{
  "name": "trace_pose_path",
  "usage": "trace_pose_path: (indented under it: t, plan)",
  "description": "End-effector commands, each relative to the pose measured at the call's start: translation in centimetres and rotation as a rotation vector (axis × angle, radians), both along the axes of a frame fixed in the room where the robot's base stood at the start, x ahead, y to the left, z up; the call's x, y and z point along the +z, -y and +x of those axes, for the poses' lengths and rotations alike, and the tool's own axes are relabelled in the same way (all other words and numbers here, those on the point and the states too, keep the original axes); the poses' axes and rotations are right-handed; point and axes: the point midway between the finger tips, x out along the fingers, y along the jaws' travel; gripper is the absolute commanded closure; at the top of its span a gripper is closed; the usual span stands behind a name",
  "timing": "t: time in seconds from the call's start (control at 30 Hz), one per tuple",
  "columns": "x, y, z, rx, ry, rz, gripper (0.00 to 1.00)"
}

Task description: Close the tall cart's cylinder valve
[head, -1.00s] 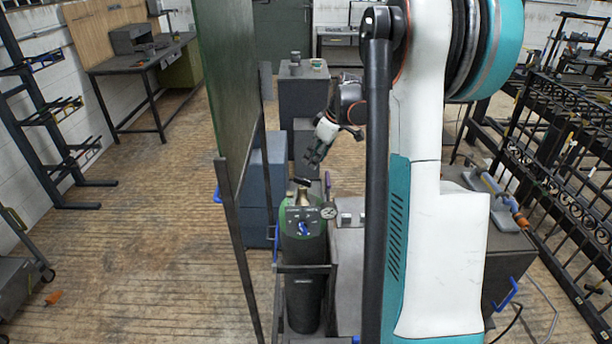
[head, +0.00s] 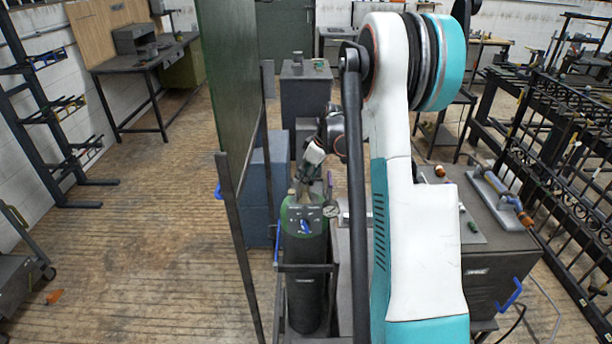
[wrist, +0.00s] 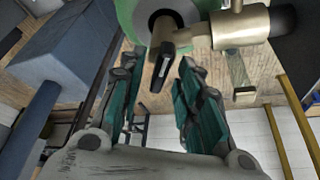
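The tall cart's cylinder (head: 305,285) stands upright in the cart, dark with a green shoulder. In the wrist view its green top (wrist: 126,14) and brass valve (wrist: 238,27) fill the upper part. The valve's black handle (wrist: 163,62) sticks out toward my palm, between the fingertips. My gripper (wrist: 157,72) is open, with a finger on each side of the handle and visible gaps. In the head view my gripper (head: 303,186) is right at the cylinder's top and hides most of the valve. A pressure gauge (head: 331,211) sits to its right.
A green screen (head: 230,85) on a dark frame stands close on the left. Blue boxes (head: 262,195) are behind the cylinder. A dark cabinet (head: 500,262) stands at right, with a railing (head: 570,190) beyond. The wooden floor at left is mostly clear.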

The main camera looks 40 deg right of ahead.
Motion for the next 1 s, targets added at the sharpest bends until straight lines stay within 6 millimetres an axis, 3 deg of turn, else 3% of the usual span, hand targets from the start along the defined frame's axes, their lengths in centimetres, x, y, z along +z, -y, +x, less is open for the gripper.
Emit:
trace_pose_path:
  t: [0.03, 0.13, 0.57, 1.0]
  plan:
    - [0.01, 0.0, 0.0, 0.0, 0.0, 0.0, 0.8]
    - [0.02, 0.0, -0.01, 0.0, 0.0, 0.0, 1.0]
    - [0.01, -0.02, -0.03, -0.035, 0.001, -0.001, 1.0]
    - [-0.05, -0.28, -0.03, -0.345, 0.001, -0.001, 1.0]
